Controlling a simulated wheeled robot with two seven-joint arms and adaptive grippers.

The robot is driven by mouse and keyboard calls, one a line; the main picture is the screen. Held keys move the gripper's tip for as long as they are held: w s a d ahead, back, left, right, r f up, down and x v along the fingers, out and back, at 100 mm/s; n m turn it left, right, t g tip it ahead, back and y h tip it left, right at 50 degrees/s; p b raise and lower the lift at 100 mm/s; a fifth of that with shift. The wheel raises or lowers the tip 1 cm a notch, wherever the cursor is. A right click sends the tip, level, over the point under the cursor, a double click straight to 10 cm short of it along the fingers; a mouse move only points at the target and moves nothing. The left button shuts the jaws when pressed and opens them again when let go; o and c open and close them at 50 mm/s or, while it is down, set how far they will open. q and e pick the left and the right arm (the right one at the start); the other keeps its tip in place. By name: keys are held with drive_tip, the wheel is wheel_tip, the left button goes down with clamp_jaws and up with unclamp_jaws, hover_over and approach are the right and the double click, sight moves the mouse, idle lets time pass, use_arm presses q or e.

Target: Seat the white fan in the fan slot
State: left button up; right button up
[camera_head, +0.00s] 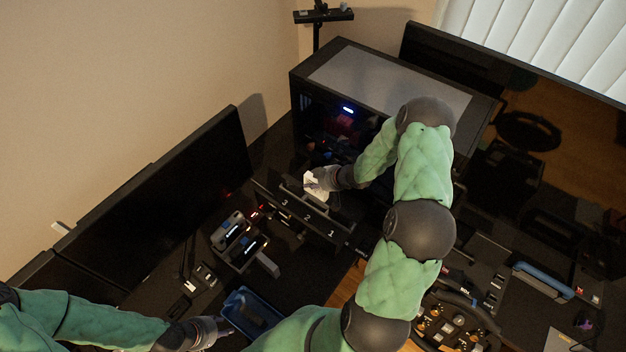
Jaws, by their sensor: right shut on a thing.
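The white fan (316,188) is at the tip of my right gripper (326,178), which is shut on it. The fan is over or at the back of a black rack with slots marked 3, 2 and 1 (306,220), near the 3 end. I cannot tell whether the fan touches the rack or is in a slot. My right arm comes up from the bottom middle and hides what lies behind it. My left gripper (220,327) is at the lower left beside a blue tray (232,300); its fingers are too small and dark to read.
A black computer case (390,85) with a lit interior stands behind the rack. A dark monitor (165,200) stands at left, another screen (540,110) at right. Small devices (237,240) lie left of the rack. A racing wheel (450,320) is at the lower right.

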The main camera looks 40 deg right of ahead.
sight(313, 191)
drive_tip(key=shift+f+b, duration=2)
drive_tip(key=shift+f, duration=0.95)
drive_tip(key=shift+f+b, duration=1.05)
drive_tip(key=shift+f, duration=0.6)
drive_tip(key=shift+r, duration=0.15)
drive_tip(key=shift+r+p, duration=1.25)
drive_tip(key=shift+r, duration=0.05)
idle(1.5)
drive_tip(key=shift+f, duration=0.2)
